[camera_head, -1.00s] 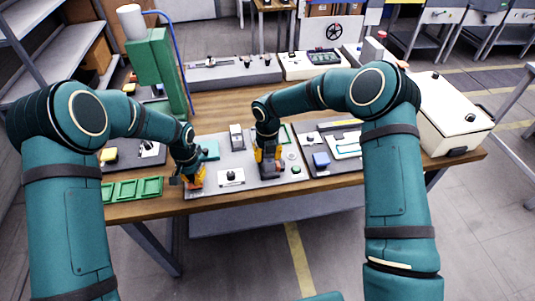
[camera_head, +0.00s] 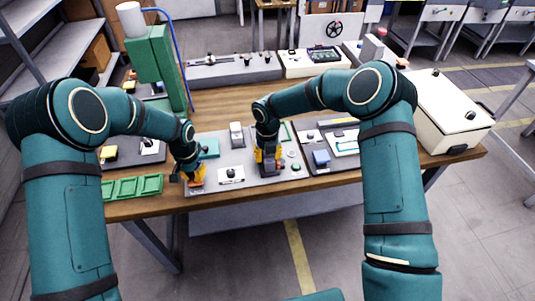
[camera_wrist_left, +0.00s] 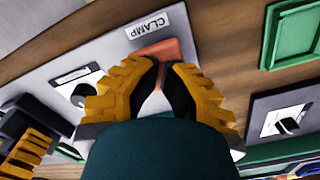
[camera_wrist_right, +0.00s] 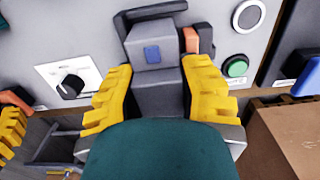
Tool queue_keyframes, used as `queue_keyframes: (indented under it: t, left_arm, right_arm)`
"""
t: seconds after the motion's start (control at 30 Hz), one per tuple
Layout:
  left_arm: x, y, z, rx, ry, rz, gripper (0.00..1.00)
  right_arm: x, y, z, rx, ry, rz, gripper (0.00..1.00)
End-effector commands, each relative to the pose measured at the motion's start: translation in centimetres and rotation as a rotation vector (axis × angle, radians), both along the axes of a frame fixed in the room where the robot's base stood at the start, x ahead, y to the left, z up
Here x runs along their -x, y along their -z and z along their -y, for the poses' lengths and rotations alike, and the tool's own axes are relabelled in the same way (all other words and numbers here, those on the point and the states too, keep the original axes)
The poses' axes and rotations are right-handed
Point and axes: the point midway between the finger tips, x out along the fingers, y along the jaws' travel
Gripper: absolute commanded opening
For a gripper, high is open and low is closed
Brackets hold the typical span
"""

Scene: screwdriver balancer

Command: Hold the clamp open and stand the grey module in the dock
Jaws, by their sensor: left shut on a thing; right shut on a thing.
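The grey module (camera_wrist_right: 154,88), with a blue square on its end, is between the yellow fingers of my right gripper (camera_wrist_right: 157,88). My right gripper also shows in the head view (camera_head: 269,168), low over the grey panel. The dark dock (camera_wrist_right: 197,35) surrounds the module's far end; how deep the module sits cannot be told. My left gripper (camera_wrist_left: 162,80) is shut on the orange clamp lever (camera_wrist_left: 157,58) beside the CLAMP label (camera_wrist_left: 150,25). In the head view my left gripper (camera_head: 192,181) is at the panel's front left. The fingers hide part of the lever.
A green button (camera_wrist_right: 235,67) and a pale ring (camera_wrist_right: 248,15) lie right of the dock. A black knob (camera_head: 231,173) sits between my grippers. Green trays (camera_head: 132,187) lie at the left edge. A white case (camera_head: 440,112) stands at right.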

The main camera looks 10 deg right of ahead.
Motion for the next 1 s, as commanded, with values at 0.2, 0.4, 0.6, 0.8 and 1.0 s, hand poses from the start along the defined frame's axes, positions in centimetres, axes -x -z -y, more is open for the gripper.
queue_keyframes:
  t: [0.2, 0.4, 0.6, 0.8, 1.0]
  left_arm:
    - [0.1, 0.1, 0.0, -0.001, 0.000, -0.003, 0.00]
    - [0.1, 0.1, 0.0, -0.001, 0.000, -0.003, 0.00]
    - [0.1, 0.1, 0.0, -0.001, 0.000, -0.003, 0.00]
    - [0.1, 0.1, 0.0, -0.001, 0.000, -0.003, 0.00]
    - [0.1, 0.1, 0.0, -0.001, 0.000, -0.003, 0.00]
  right_arm:
    - [0.0, 0.5, 0.0, 0.000, 0.000, 0.000, 0.00]
    - [0.0, 0.6, 0.0, 0.000, 0.000, 0.000, 0.66]
    - [0.0, 0.6, 0.0, 0.000, 0.000, -0.001, 0.66]
    - [0.0, -0.9, 0.0, 0.000, 0.002, 0.001, 0.66]
    - [-0.1, -4.8, 0.0, 0.000, 0.001, 0.004, 0.66]
